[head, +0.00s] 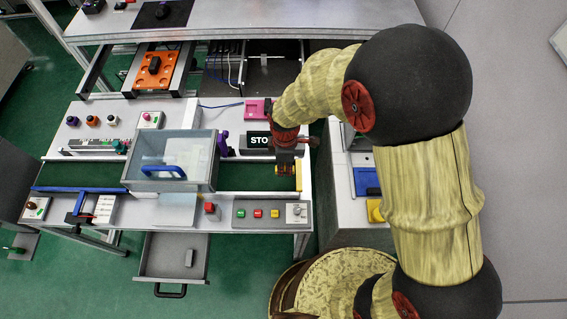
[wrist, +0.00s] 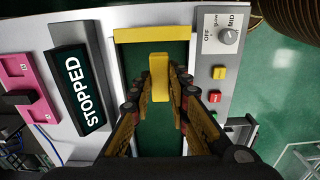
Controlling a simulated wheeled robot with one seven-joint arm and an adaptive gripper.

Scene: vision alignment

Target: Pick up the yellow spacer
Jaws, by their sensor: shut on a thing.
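The yellow spacer (wrist: 159,77) is a small upright block between my fingertips in the wrist view. My gripper (wrist: 160,90) is shut on it, with one finger on each side. Green conveyor belt (wrist: 160,137) shows below and around it. In the head view my gripper (head: 285,172) hangs over the right end of the belt (head: 245,177), and the spacer is hard to tell from the fingers there. I cannot tell whether the spacer still touches the belt.
A yellow end bar (wrist: 152,34) closes the belt's end, just beyond the spacer. A STOPPED sign (wrist: 75,88) and a pink block (wrist: 25,88) lie left. A button panel (wrist: 222,62) lies right. A clear-walled box (head: 170,160) stands over the belt's middle.

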